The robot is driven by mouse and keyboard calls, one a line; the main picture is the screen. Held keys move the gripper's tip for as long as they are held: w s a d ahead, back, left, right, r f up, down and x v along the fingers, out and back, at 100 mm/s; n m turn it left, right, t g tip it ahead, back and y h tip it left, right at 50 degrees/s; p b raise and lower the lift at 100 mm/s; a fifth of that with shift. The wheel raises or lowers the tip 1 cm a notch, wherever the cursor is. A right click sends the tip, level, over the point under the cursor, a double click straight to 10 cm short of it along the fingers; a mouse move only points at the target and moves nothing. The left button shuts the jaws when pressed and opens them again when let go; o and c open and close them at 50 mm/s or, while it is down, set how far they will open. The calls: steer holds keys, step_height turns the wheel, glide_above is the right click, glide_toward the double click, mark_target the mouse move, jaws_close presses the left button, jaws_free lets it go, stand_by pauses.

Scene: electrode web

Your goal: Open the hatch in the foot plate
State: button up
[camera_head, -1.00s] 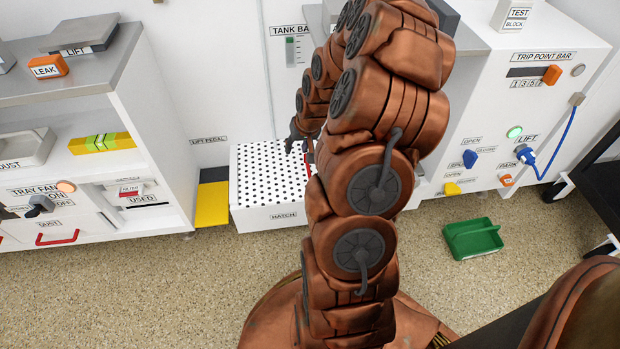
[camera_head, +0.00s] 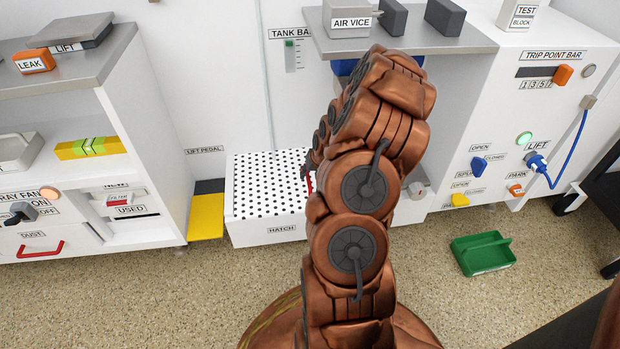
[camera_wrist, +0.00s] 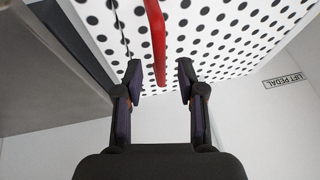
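The foot plate (camera_head: 262,190) is a white box with a black-dotted top and a HATCH label (camera_head: 282,229) on its front. A red handle (camera_head: 309,183) on its top is mostly hidden behind my arm in the head view. In the wrist view the red handle (camera_wrist: 157,40) runs across the dotted hatch surface (camera_wrist: 225,40). My gripper (camera_wrist: 158,72) is open, with one finger on each side of the handle's near end. I see gaps between the fingers and the handle. A dark seam runs beside the dotted surface at left. The gripper is hidden in the head view.
A yellow lift pedal (camera_head: 206,216) stands left of the foot plate. A grey shelf (camera_head: 440,38) overhangs at the back right. A green tray (camera_head: 482,253) lies on the floor at right. A cabinet (camera_head: 150,130) stands at left. The floor in front is clear.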

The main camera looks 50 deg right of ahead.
steer(key=shift+x, duration=0.9)
jaws_close()
